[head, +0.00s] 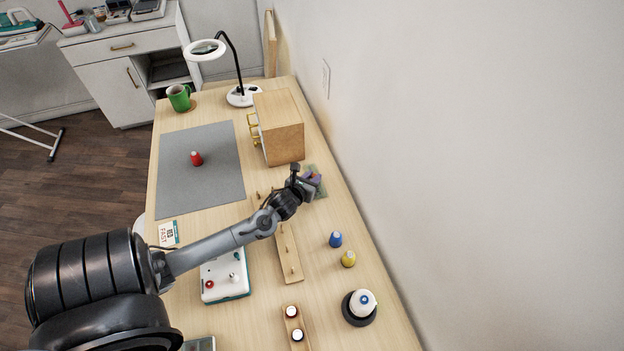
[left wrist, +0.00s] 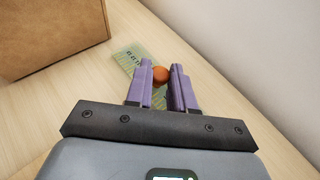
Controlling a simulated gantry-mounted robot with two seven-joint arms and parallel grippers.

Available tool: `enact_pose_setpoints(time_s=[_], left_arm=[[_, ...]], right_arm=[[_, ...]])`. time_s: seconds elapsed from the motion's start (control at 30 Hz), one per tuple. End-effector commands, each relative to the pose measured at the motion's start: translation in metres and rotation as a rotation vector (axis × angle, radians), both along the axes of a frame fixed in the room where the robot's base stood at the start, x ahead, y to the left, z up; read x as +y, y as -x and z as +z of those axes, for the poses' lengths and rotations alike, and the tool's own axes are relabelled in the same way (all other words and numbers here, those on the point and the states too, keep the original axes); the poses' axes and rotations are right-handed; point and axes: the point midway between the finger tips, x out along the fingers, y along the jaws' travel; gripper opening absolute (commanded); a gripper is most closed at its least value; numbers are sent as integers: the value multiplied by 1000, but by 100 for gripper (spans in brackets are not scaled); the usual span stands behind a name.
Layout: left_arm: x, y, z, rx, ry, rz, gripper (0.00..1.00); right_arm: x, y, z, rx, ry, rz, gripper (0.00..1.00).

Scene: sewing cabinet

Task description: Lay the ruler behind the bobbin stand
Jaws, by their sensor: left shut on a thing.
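The ruler (left wrist: 126,57) is a flat, greenish see-through strip with markings. An orange knob (left wrist: 160,74) stands over it, between the purple fingers of my left gripper (left wrist: 161,82), which are shut on the knob. In the head view my left gripper (head: 312,180) is beside the wooden cabinet's near end, with part of the ruler (head: 321,194) showing under it. I cannot tell whether the ruler touches the table. A long wooden strip with pegs (head: 288,253) lies nearer. A shorter wooden holder (head: 286,314) bears a white-topped and a dark piece; I cannot tell which is the bobbin stand.
The wooden cabinet (head: 283,146) stands beyond the gripper. Blue (head: 336,240) and yellow (head: 348,259) spools and a white round thing on a dark base (head: 362,305) stand along the wall side. A white-topped box (head: 225,277) and grey mat (head: 200,185) are left. Bare table lies between strip and spools.

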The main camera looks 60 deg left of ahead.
Motion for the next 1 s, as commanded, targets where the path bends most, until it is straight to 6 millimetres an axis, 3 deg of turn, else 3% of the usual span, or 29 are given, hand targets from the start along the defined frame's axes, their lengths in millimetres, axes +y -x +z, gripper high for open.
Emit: enact_pose_setpoints(time_s=[0.37, 0.4, 0.57, 1.0], left_arm=[[1, 0, -3, 1, -2, 0, 0], [0, 0, -3, 1, -1, 1, 26], [0, 0, -3, 1, -1, 1, 48], [-2, 3, 4, 1, 0, 0, 48]], right_arm=[[-2, 0, -1, 0, 7, 4, 49], [-2, 0, 0, 0, 8, 6, 49], [-3, 0, 0, -1, 11, 7, 49], [-2, 0, 6, 0, 7, 4, 49]])
